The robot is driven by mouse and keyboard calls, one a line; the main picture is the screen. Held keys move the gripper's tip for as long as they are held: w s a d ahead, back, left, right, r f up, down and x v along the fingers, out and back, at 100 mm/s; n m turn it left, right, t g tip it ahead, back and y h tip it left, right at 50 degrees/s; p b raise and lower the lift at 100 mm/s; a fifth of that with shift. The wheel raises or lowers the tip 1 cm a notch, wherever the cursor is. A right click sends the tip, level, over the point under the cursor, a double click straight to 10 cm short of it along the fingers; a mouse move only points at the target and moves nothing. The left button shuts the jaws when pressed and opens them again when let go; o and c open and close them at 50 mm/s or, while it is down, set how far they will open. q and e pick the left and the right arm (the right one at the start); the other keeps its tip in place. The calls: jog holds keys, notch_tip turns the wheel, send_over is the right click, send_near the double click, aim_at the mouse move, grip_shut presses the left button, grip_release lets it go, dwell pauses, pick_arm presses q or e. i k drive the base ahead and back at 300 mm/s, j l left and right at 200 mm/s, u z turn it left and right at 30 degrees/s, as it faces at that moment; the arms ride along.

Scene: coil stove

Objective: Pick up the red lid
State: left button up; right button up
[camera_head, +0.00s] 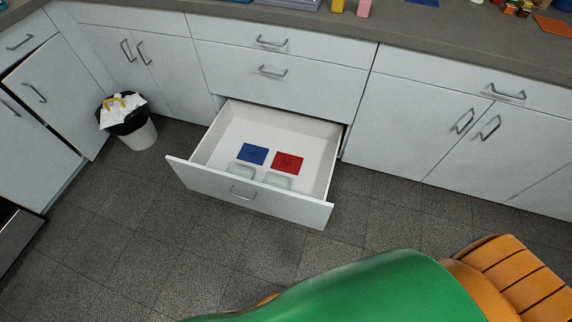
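The red lid (287,163) lies flat in the open bottom drawer (228,124), right of a similar blue lid (252,154). Both look like flat rectangles with a small raised part in the middle. Two pale clear containers, one on the left (241,172) and one on the right (278,181), sit in front of the lids near the drawer's front panel. Neither of my grippers shows. A green and orange part, which looks like one of my arm links, fills the lower right of the view, apart from the drawer.
White cabinets (420,115) with metal handles stand on both sides of the drawer. A trash bin (141,138) with a black liner stands at the left. The grey tiled floor (130,240) before the drawer is clear. Small items stand on the counter (400,35).

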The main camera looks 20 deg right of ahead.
aim_at(284, 162)
jog(key=k+l+u, duration=0.2)
jog(key=l, duration=0.25)
jog(key=l+u, duration=0.15)
jog(key=l, duration=0.25)
jog(key=k+l+u, duration=0.2)
jog(key=l, duration=0.25)
jog(key=i+l+u, duration=0.1)
jog(key=l+u, duration=0.35)
jog(key=l, duration=0.4)
jog(key=l+u, duration=0.45)
jog(key=l, duration=0.4)
